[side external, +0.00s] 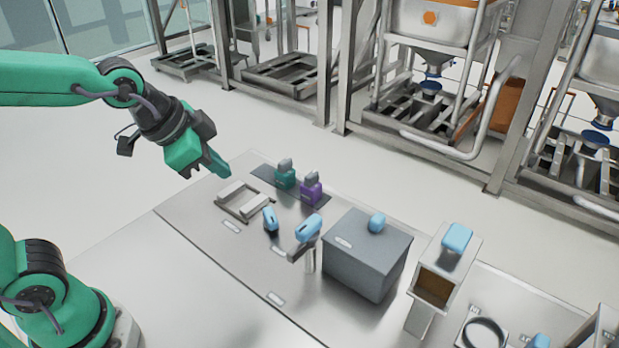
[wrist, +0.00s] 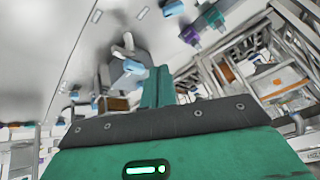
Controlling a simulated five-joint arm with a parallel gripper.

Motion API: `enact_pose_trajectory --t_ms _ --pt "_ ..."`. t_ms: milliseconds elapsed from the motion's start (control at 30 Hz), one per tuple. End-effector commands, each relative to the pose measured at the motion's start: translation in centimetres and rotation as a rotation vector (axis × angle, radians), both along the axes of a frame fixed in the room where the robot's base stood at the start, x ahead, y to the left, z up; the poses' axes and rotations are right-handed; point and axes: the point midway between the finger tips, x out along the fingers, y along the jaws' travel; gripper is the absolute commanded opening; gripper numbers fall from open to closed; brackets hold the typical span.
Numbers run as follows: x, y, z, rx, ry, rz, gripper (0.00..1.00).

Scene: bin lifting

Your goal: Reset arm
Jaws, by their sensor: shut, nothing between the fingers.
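My gripper (side external: 202,167) is held in the air above the left part of the metal worktable (side external: 205,270) in the side external view. Its green fingers are together with nothing between them, and they point down and to the right. In the wrist view the shut fingers (wrist: 158,85) stick up from the green gripper body. The arm is raised and touches nothing on the table.
A U-shaped metal frame (side external: 240,203), a green item (side external: 285,175) and a purple item (side external: 311,188) are near the gripper. A grey box (side external: 365,258) and a metal stand (side external: 432,290) are farther right. The table's front left is clear.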

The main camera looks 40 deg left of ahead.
Motion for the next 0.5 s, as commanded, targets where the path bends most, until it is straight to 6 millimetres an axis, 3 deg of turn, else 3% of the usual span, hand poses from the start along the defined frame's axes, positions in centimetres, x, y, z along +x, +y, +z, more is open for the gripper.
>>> enact_pose_trajectory --t_ms 200,500 --pt "-4.2 4.5 0.5 -0.092 0.042 0.297 0.00" --pt "-7.6 7.0 0.3 -0.165 0.075 0.524 0.00"
